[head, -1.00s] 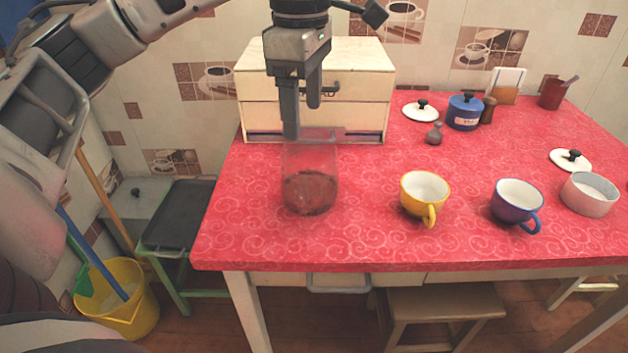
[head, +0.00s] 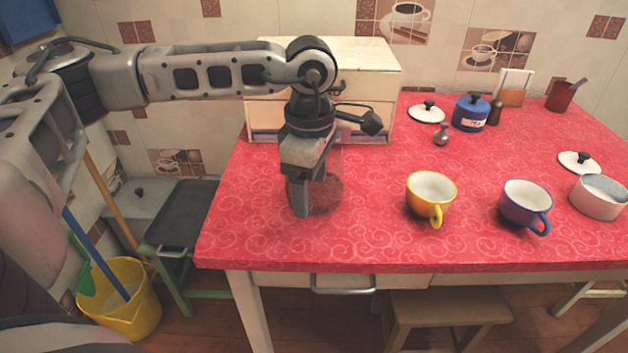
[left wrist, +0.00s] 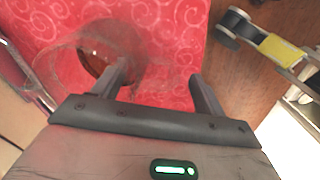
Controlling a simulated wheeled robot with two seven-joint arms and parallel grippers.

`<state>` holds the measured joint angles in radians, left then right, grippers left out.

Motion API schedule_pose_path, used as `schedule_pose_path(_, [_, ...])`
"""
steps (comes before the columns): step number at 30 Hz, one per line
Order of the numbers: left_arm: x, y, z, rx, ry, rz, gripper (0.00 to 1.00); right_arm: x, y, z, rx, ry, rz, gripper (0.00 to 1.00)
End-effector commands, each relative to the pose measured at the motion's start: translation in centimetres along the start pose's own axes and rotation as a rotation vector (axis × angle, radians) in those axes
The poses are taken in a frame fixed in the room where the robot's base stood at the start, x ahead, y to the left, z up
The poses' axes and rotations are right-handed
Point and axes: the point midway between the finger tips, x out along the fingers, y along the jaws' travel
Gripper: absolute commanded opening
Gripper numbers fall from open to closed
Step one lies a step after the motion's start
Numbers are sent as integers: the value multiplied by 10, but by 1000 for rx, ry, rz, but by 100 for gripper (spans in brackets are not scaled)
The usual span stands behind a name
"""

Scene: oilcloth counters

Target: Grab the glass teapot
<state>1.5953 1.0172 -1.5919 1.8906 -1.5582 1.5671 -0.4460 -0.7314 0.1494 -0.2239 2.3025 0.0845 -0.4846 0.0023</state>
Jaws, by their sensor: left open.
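The glass teapot (head: 330,194) is a clear vessel with dark reddish contents on the red counter, near its left end. My left gripper (head: 309,205) points down at it and covers much of its left part in the head view. In the left wrist view the teapot (left wrist: 88,62) lies at the upper left. There my left gripper (left wrist: 162,78) is open, its left finger overlapping the glass and its right finger over bare cloth. Nothing shows gripped. I cannot tell whether the finger touches the glass. My right gripper is out of view.
A cream drawer box (head: 365,75) stands behind the teapot. A yellow cup (head: 431,191) and a blue cup (head: 524,206) stand to the right. The red counter (head: 300,247) is clear in front of the teapot. A yellow bucket (head: 128,300) is on the floor at left.

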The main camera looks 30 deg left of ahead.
Motion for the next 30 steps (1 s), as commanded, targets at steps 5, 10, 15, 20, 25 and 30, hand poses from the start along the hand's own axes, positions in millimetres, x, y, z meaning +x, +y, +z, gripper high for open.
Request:
schedule_pose_path(5, [12, 0, 0, -1, 0, 1, 72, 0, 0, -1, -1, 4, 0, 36])
schedule_pose_path(10, [12, 0, 0, -1, 0, 1, 72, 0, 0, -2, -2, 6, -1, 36])
schedule_pose_path(15, [12, 0, 0, -1, 0, 1, 31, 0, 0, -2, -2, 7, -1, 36])
schedule_pose_path(20, [10, 1, 0, -1, -2, 6, 1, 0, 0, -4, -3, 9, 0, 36])
schedule_pose_path(25, [10, 1, 0, -1, -2, 6, 1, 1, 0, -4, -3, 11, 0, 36])
schedule_pose_path(30, [8, 1, 0, -1, -3, 6, 1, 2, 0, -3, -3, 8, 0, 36])
